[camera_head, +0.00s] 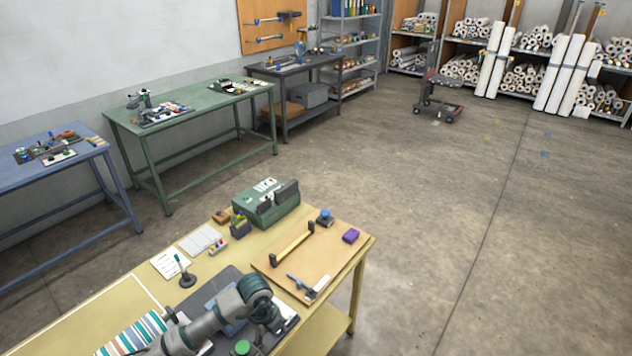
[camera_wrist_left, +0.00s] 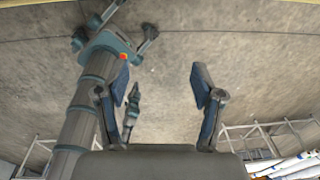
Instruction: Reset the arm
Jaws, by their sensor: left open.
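My left arm reaches over the near yellow workbench (camera_head: 107,318) from the bottom of the head view, its wrist bent down near the bench's front. In the left wrist view my left gripper (camera_wrist_left: 160,82) is open. Its two dark blue finger pads stand wide apart, with nothing between them but bare concrete floor farther off. In the head view the arm covers part of a dark mat, and the fingertips are hard to make out. My right gripper cannot be made out in either view.
On the near bench are a green machine (camera_head: 266,203), a wooden board (camera_head: 290,255) with a yellow-barred handle, a purple block (camera_head: 351,236) and a small upright tool (camera_head: 184,272). A green table (camera_head: 205,98) and blue table (camera_head: 50,175) line the wall.

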